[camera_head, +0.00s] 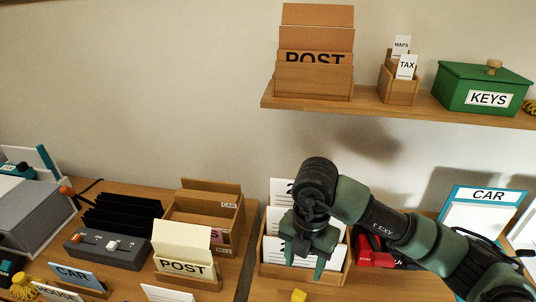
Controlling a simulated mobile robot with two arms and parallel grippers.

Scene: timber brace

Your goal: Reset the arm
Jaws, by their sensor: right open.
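My right arm (405,232) comes in from the lower right, green and black. Its gripper (304,263) points down with its two green fingers apart and nothing visible between them. The gripper is in front of a wooden holder (272,271) with white numbered cards (338,255), and hides part of it. I cannot tell whether the fingers touch the cards. My left gripper is not in view.
A wall shelf (420,112) above holds a POST box (313,80), a small TAX holder (400,90) and a green KEYS box (484,90). Left stand a black sorter (118,222), a wooden tray (207,205) and a POST card (183,255). A red stapler (372,254) and CAR clipboard (480,213) are right.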

